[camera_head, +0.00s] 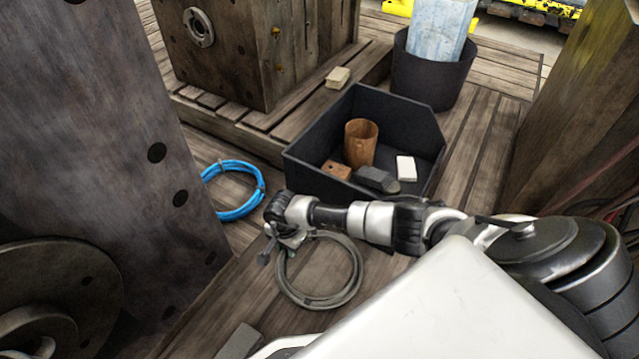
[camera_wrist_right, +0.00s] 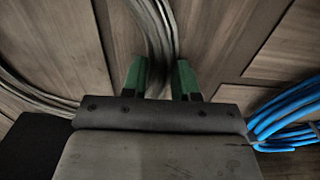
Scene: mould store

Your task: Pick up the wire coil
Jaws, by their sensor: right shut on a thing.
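The grey wire coil (camera_head: 318,301) shows in the head view as a ring below my right forearm, over the wooden floor. My right gripper (camera_head: 284,244) is at the coil's upper left edge. In the right wrist view the coil's strands (camera_wrist_right: 154,30) run between the two green fingers of the right gripper (camera_wrist_right: 161,76), which is shut on them. I cannot tell whether the coil touches the floor. A blue coil (camera_head: 231,212) lies on the floor to the left, beside a dark upright block. It also shows in the right wrist view (camera_wrist_right: 285,112). My left gripper is not in view.
A black open bin (camera_head: 318,181) holds a wooden cylinder (camera_head: 360,143), a wooden block, a dark piece and a white block. Behind it are a wooden mould block (camera_head: 262,55) on a pallet and a dark bucket (camera_head: 430,80). A large dark plate (camera_head: 95,130) stands left.

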